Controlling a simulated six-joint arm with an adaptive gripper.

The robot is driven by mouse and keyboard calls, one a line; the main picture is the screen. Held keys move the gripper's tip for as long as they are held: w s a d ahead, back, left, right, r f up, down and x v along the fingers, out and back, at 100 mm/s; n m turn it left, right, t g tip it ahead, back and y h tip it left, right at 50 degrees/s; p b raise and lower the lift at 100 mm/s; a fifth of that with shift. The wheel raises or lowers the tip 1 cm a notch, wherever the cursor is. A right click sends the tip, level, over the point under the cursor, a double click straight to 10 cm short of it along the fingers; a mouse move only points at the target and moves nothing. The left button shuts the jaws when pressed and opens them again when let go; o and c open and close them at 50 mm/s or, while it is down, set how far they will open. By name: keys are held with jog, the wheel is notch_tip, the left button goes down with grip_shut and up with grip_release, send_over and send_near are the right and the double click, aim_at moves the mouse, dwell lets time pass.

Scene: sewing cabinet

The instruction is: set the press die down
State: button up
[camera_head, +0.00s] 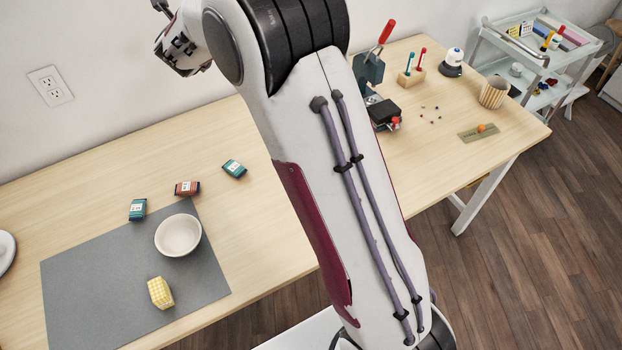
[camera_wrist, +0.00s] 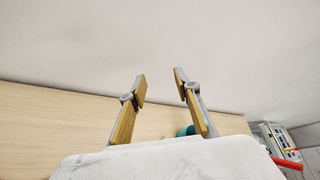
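My gripper (camera_wrist: 160,82) is open in the wrist view. Its two fingers stand apart with nothing between their tips, and pale wall shows behind them. In the head view my arm crosses the middle and its wrist end is at the upper left, above the table; the fingertips are not clearly seen there. A dark teal press (camera_head: 367,72) with a red-handled lever stands on the table to the right of my arm. A black block (camera_head: 383,111) with a red knob is in front of it. I cannot tell which thing is the press die; none is in my gripper.
On the wooden table (camera_head: 110,160), a grey mat (camera_head: 95,265) bears a white bowl (camera_head: 178,235) and a yellow checked block (camera_head: 160,292). Several small packets lie behind. A wooden tool holder (camera_head: 411,78), a striped cup (camera_head: 493,92) and a green strip (camera_head: 478,133) are at right.

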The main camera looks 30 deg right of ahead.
jog(key=s+a+r+n+g+y, duration=0.1)
jog(key=s+a+r+n+y, duration=0.15)
jog(key=s+n, duration=0.4)
jog(key=s+a+r+n+y, duration=0.2)
jog(key=s+r+n, duration=0.25)
jog(key=s, duration=0.35)
jog(key=s+a+r+n+g+y, duration=0.1)
jog(key=s+a+r+n+y, duration=0.1)
jog(key=s+n, duration=0.55)
jog(key=s+d+f+n+g, duration=0.1)
jog(key=s+d+f+n, duration=0.1)
jog(key=s, duration=0.8)
jog(key=s+d+f+n+g+h, duration=0.1)
jog(key=s+f+n, duration=0.3)
jog(key=s, duration=0.6)
jog(key=s+d+f+n+g+h, duration=0.1)
jog(key=s+d+f+n+g, duration=0.2)
jog(key=s+n, duration=0.3)
jog(key=s+d, duration=0.1)
jog(key=s, duration=0.4)
jog(key=shift+f+n, duration=0.2)
jog(key=shift+n, duration=0.15)
